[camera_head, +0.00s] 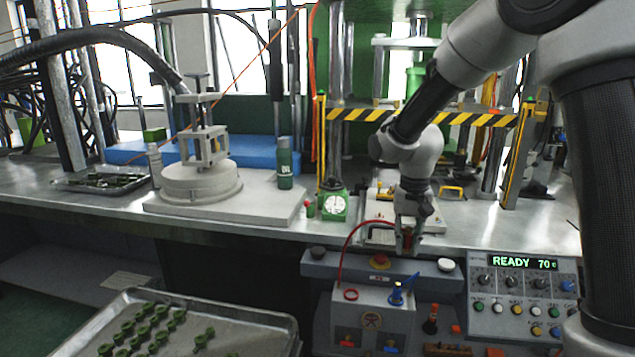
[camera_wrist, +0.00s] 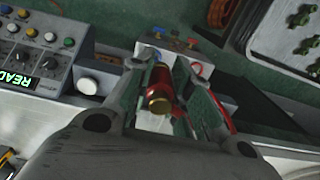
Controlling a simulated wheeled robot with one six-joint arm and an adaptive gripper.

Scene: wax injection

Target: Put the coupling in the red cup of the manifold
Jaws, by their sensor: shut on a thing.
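My gripper (camera_head: 407,246) is above the front edge of the bench and is shut on the coupling. In the wrist view the coupling (camera_wrist: 160,88) is a red cylinder with a brass-coloured end, between the two fingers. The manifold (camera_head: 372,322) is a pale box in front of the bench, below and to the left of my gripper. Its red cup (camera_head: 351,295) is a red ring on the left of the top. A blue fitting (camera_head: 397,293) stands on the right of the top. The coupling is apart from the red cup. In the wrist view the fingers hide part of the manifold.
A red hose (camera_head: 347,251) arches beside my gripper down towards the manifold. A grey bar with a red button (camera_head: 380,261) lies behind the manifold. A control panel (camera_head: 522,297) is at right. A tray (camera_head: 262,325) of green parts is at lower left.

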